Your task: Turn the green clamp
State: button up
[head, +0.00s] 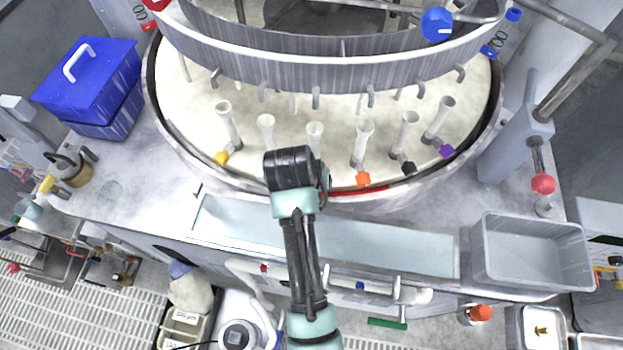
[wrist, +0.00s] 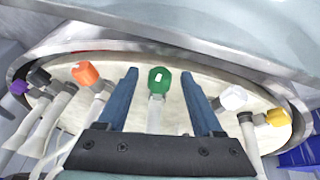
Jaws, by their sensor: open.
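The green clamp (wrist: 159,80) is a rounded green knob with a white mark, at the end of a pale tube on the round platen (wrist: 225,92). In the wrist view it sits between the two blue fingers of my gripper (wrist: 159,74), which are open on either side with visible gaps. The fingers appear apart from the clamp; how far above it they are I cannot tell. In the head view my arm hides the green clamp and the fingers; its pale tube (head: 314,130) shows behind the wrist.
The orange clamp (wrist: 86,73) and white clamp (wrist: 233,97) flank the green one closely. Black (head: 408,167), purple (head: 446,151) and yellow (head: 221,157) clamps stand further out. A metal rim (head: 190,165) surrounds the platen. A grey bin (head: 530,285) and blue box (head: 90,85) stand aside.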

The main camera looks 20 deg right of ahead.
grip_shut()
